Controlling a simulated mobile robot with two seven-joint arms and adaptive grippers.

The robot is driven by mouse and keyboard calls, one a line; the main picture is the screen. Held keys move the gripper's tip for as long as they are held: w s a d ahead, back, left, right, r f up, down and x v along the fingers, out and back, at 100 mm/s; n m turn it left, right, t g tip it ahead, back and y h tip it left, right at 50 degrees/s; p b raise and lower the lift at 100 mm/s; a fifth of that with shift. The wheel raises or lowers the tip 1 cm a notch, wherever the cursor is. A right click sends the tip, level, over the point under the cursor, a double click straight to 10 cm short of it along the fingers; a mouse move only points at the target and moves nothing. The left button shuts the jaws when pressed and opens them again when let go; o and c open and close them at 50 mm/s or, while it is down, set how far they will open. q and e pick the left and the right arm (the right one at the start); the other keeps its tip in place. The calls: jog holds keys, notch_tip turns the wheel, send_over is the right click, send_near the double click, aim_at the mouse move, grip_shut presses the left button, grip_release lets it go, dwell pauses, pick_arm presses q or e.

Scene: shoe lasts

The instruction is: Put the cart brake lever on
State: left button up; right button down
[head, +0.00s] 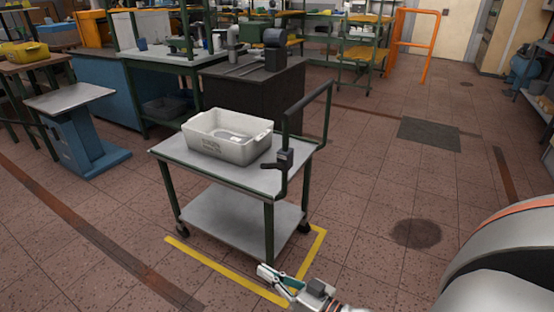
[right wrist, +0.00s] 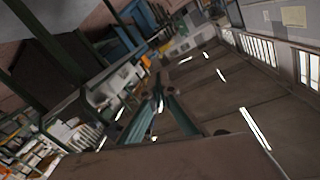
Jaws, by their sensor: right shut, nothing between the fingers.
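The cart (head: 232,178) has a grey top, a lower shelf and dark green legs, and stands on small casters. A dark handle frame (head: 306,100) rises at its right end. A small dark block with a lever (head: 285,160) is fixed on the near handle post; the lever's exact angle is too small to tell. My right gripper (head: 268,277) is at the bottom of the head view, in front of and below the cart, apart from it. It is shut and empty. Its fingers also show in the right wrist view (right wrist: 158,92). My left gripper is not in view.
A white tub (head: 228,136) with something flat inside sits on the cart. Yellow tape (head: 226,272) marks the floor around it. A dark cabinet (head: 254,92) and workbenches stand behind. The floor to the right is clear, with a dark mat (head: 428,133).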

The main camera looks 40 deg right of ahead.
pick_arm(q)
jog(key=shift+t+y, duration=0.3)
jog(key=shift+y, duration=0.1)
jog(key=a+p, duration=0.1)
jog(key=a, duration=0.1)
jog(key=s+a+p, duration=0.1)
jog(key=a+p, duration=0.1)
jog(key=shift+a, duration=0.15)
pick_arm(e)
jog(key=w+d+r+m+t+h, duration=0.1)
jog(key=w+d+r+m+t, duration=0.1)
jog(key=d+r, duration=0.6)
jog(key=w+d+r+m+t, duration=0.2)
jog(key=w+d+r+t, duration=0.2)
jog(key=d+r, duration=0.5)
jog(key=shift+w+d+r+m+h, duration=0.15)
jog(key=shift+w+d+m+h, duration=0.2)
jog(key=shift+w+d, duration=0.45)
notch_tip(320, 180, up, 4)
send_over(277, 165)
jog(key=s, duration=0.3)
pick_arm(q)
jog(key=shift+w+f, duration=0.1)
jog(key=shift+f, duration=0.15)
pick_arm(e)
jog(key=a+f, duration=0.2)
jog(key=f, duration=0.1)
jog(key=shift+a, duration=0.2)
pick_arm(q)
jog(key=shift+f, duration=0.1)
